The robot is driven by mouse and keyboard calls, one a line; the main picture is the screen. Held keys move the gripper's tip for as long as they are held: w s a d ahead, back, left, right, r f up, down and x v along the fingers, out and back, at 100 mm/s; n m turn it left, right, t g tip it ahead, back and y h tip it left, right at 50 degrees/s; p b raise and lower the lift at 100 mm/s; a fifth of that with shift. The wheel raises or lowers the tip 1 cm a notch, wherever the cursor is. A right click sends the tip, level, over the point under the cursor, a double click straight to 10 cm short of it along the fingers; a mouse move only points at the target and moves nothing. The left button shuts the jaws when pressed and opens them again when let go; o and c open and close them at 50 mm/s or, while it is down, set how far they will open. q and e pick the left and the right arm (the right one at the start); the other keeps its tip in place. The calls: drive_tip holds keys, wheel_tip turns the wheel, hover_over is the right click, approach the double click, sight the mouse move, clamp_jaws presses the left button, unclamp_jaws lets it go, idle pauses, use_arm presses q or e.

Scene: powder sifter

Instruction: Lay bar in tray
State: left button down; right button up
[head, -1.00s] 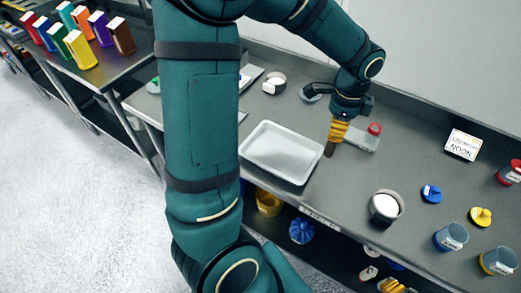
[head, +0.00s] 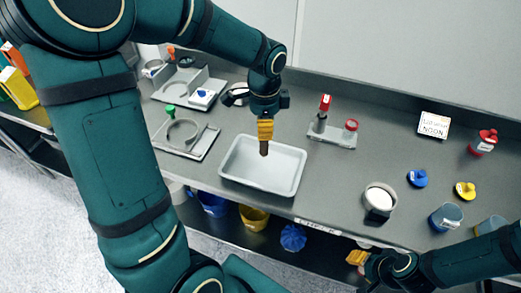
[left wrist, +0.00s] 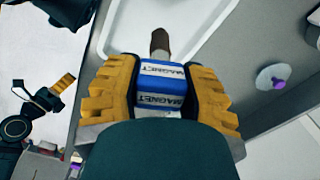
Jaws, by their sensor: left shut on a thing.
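The bar is a magnet with a brown end (head: 264,149). Its blue and white part, printed MAGNET (left wrist: 160,86), lies between the yellow fingers in the left wrist view. My left gripper (head: 265,128) is shut on the bar and points it downward over the white tray (head: 268,176). The tray is empty and also shows in the left wrist view (left wrist: 118,28). I cannot tell how far the bar's end is above the tray floor. My right gripper (head: 357,258) is at the lower right by the bench's front edge; its jaw state is unclear.
Right of the tray, a small clear holder (head: 335,137) carries red-topped pieces. A grey pot of white powder (head: 379,200) stands further right, near blue (head: 418,178) and yellow (head: 465,190) lids. A grey stand with a ring (head: 183,135) is left of the tray.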

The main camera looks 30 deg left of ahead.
sight(264, 143)
use_arm(q)
drive_tip(key=shift+w+f+b, duration=0.1)
drive_tip(key=shift+f+b, duration=0.35)
drive_tip(key=shift+f, duration=2.7)
drive_tip(key=shift+f, duration=0.1)
drive_tip(key=c, duration=0.6)
unclamp_jaws()
